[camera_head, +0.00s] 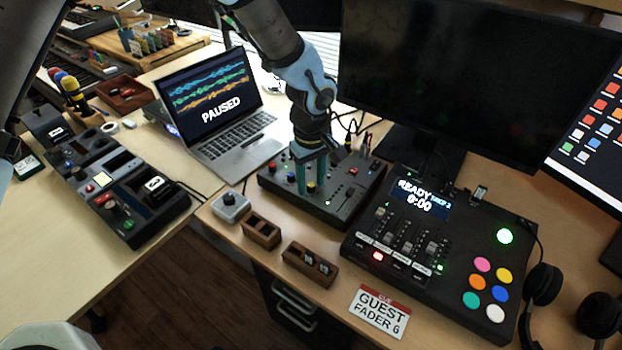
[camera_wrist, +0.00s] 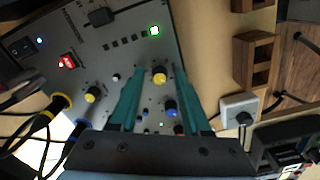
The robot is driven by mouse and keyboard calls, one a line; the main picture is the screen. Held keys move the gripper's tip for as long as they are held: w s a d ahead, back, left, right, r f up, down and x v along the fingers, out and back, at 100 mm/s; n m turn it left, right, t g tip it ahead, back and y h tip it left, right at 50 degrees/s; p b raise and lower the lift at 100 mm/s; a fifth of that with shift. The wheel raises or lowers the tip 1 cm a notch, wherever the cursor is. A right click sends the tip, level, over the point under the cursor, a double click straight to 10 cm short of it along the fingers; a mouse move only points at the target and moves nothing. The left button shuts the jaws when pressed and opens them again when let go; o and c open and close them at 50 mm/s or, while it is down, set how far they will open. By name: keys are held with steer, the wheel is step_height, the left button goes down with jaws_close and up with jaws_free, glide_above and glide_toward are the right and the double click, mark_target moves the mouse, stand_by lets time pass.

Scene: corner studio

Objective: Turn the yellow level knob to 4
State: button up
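The dark mixer box (camera_head: 345,205) sits on the desk between the laptop and the console. It also fills much of the wrist view (camera_wrist: 120,60). A yellow-topped knob (camera_wrist: 159,77) lies between my fingertips in the wrist view, with a gap on each side. A second yellow-topped knob (camera_wrist: 92,95) is to the left, outside the fingers. I cannot read the knob labels or any dial numbers. My gripper (camera_head: 309,180) is open and points down over the left part of the mixer; its teal fingers show in the wrist view (camera_wrist: 158,72).
A blue-topped knob (camera_wrist: 171,108) sits close to the right finger. A grey box with a knob (camera_head: 230,206) and wooden trays (camera_head: 262,232) stand in front. Cables plug in at the mixer's back.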

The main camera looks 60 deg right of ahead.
jaws_close()
steer(key=shift+m, duration=0.3)
stand_by(0.3)
steer(key=m+b, duration=0.1)
steer(key=m, duration=0.1)
steer(key=shift+m, duration=0.3)
steer(key=m+b, duration=0.1)
steer(key=m, duration=0.3)
steer(key=shift+b, duration=0.4)
steer(key=m, duration=0.7)
steer(key=shift+m, duration=0.3)
steer(key=m, duration=0.6)
steer(key=shift+d+r+m, duration=0.1)
steer(key=shift+m, duration=0.2)
